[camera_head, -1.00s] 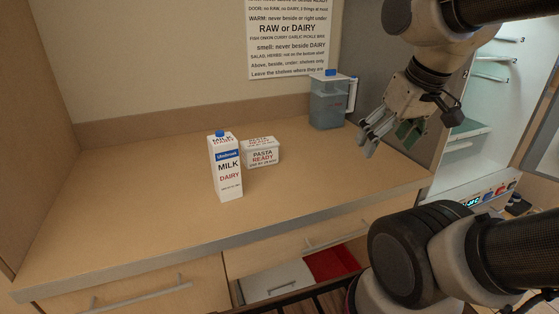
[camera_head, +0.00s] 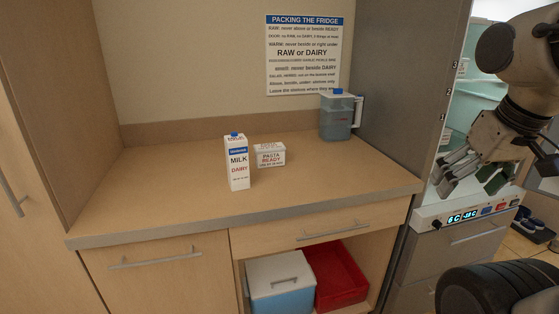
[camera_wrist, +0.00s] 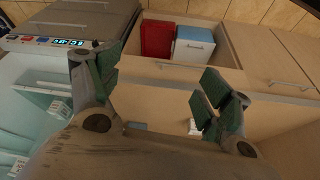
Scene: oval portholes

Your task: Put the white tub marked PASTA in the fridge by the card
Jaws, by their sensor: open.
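The white tub marked PASTA READY (camera_head: 270,155) stands on the wooden counter (camera_head: 190,200), just right of and partly behind the milk carton (camera_head: 237,165). My gripper (camera_head: 478,180) is open and empty, well to the right of the tub, in front of the open fridge (camera_head: 478,90). In the wrist view my gripper's green-padded fingers (camera_wrist: 160,90) are spread apart with nothing between them. The card headed PACKING THE FRIDGE (camera_head: 304,55) hangs on the wall behind the counter. The fridge's shelves are partly hidden by my arm.
A blue-lidded water jug (camera_head: 337,117) stands at the counter's back right. Below are a blue and white cool box (camera_head: 281,290) and a red bin (camera_head: 335,275). A display panel (camera_head: 465,215) sits below the fridge opening. The front and left of the counter are clear.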

